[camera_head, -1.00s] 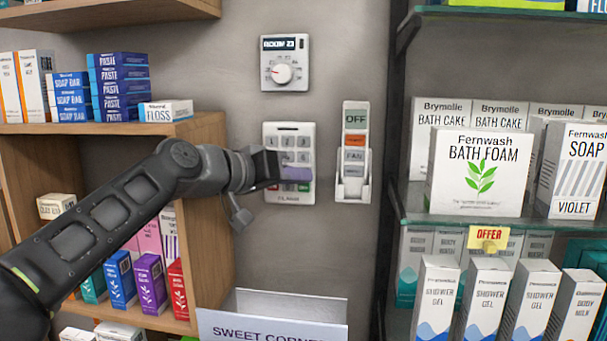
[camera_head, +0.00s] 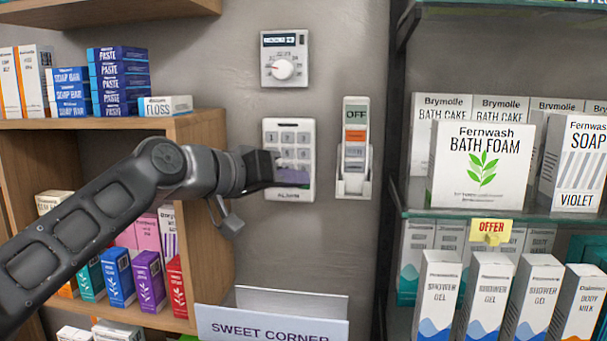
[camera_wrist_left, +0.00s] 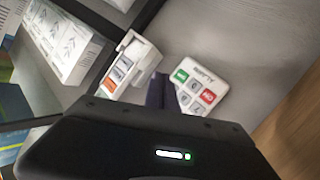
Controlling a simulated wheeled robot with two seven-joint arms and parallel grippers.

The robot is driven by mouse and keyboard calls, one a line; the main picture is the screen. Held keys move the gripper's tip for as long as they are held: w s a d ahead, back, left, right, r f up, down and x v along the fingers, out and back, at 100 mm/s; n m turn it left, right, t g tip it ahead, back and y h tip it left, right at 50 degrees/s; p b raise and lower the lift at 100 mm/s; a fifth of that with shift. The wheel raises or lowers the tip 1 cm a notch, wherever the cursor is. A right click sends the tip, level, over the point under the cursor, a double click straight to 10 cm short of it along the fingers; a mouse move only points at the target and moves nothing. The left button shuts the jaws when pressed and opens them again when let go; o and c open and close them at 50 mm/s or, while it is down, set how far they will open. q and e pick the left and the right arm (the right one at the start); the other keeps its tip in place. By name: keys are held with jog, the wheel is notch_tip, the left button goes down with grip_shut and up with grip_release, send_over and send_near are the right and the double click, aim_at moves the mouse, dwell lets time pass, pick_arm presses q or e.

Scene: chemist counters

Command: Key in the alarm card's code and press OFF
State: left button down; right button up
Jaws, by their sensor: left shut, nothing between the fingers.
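The alarm keypad (camera_head: 290,136) is a white panel with grey number keys, fixed to the grey wall and marked ALARM at its bottom. My left gripper (camera_head: 277,168) is shut and empty at its lower left part, hiding some lower keys. I cannot tell whether the fingertips touch it. In the left wrist view the keypad (camera_wrist_left: 203,88) appears upside down beside the dark shut fingers (camera_wrist_left: 160,90), with a green key (camera_wrist_left: 181,76) and a red key (camera_wrist_left: 208,96) showing. I cannot make out an alarm card. My right gripper is not in view.
A thermostat dial (camera_head: 284,70) is above. A SWEET CORNER box (camera_head: 272,328) stands below. Shelves with boxed goods flank the wall on both sides.

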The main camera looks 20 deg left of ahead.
pick_arm(q)
jog(key=shift+s+d, duration=0.15)
jog(key=shift+s, duration=0.35)
jog(key=shift+s+d, duration=0.15)
jog(key=shift+s, duration=0.35)
dwell(1.8)
